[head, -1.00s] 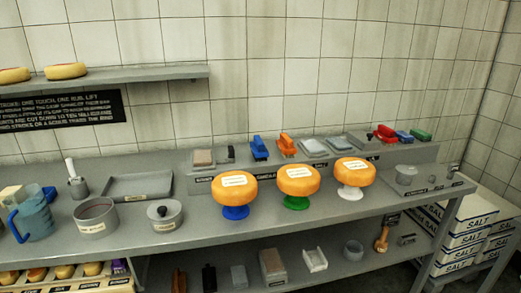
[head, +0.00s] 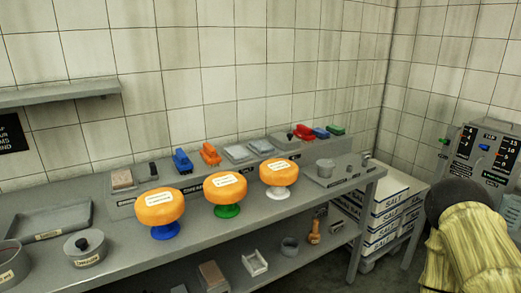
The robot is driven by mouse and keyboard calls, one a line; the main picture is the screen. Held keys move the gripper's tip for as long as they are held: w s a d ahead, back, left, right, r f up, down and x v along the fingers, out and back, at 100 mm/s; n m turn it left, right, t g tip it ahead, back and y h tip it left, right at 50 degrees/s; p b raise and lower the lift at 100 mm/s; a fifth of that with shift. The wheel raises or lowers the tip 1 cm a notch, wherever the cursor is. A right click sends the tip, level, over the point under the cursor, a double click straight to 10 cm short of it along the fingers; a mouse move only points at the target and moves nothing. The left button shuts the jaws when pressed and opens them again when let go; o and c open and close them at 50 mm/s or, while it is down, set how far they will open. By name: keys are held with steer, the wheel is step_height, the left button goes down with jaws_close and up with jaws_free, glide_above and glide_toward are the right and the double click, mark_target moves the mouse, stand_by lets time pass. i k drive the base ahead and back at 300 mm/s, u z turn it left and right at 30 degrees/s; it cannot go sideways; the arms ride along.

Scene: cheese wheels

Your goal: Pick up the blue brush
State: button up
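A blue brush-like item (head: 182,161) stands on the raised back ledge of the counter, left of a similar orange one (head: 210,154). A second, smaller blue item (head: 320,132) lies further right on the ledge, between a red item (head: 303,130) and a green item (head: 336,130). Both are small here, and I cannot tell for sure which one is the blue brush. Neither is being touched. My gripper is not in view.
Three orange cheese wheels on blue, green and white stands (head: 165,231) line the counter (head: 125,248) in front of the ledge. Salt boxes (head: 388,215) and a control panel (head: 485,150) are right.

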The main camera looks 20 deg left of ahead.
mark_target(182, 163)
steer(key=k, duration=0.4)
steer(key=z, duration=0.1)
steer(key=i, duration=0.4)
steer(key=u, duration=1.5)
